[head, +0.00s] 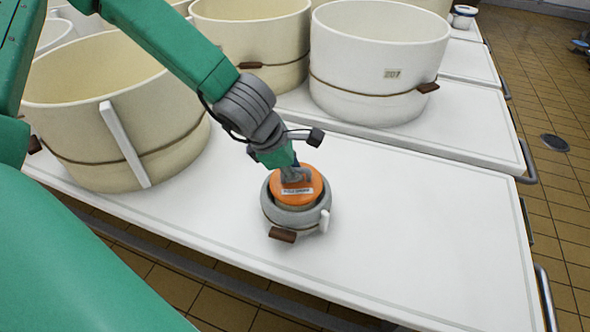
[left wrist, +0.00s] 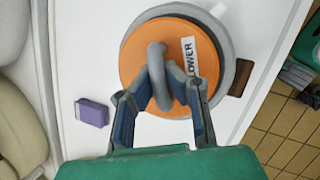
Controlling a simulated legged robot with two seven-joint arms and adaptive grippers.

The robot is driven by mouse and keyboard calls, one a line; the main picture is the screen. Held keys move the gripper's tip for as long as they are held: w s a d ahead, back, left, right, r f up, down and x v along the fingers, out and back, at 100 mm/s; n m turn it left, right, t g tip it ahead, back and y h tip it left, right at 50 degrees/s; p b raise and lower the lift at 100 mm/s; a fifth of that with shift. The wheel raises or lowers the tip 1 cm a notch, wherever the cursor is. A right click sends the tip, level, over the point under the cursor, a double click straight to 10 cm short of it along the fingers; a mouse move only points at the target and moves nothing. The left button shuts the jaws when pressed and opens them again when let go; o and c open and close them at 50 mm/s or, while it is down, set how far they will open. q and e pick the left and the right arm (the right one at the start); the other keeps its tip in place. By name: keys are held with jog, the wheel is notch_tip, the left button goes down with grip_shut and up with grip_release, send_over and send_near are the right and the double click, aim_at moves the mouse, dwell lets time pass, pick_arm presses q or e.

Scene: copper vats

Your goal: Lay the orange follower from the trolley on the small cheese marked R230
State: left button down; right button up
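The orange follower (head: 312,188) is a round disc with a grey loop handle and a white label, partly readable as "LOWER" in the left wrist view (left wrist: 140,55). It sits level at the top of a small grey round mould (head: 285,219), whose rim shows around it. The mould also appears in the wrist view (left wrist: 238,82). My left gripper (head: 296,174) is above the disc, its fingers (left wrist: 168,84) closed in on both sides of the handle. No R230 mark is readable, and the cheese inside is hidden.
Large cream vats stand behind and left; one (head: 375,65) bears a number tag. A purple block (left wrist: 92,112) lies on the white table (head: 430,230) in the wrist view. The tabletop right of the mould is clear. Metal rails (head: 545,298) line its right edge.

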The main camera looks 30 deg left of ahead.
pick_arm(q)
jog(key=shift+d+f, duration=0.1)
jog(key=shift+f, duration=0.1)
jog(key=shift+f+b, duration=0.3)
dwell(0.3)
jog(key=c, duration=1.6)
grip_release()
jog(key=shift+c, duration=0.2)
jog(key=shift+r, duration=0.1)
notch_tip(320, 180, up, 7)
jog(key=p, duration=0.7)
jog(key=shift+p, duration=0.35)
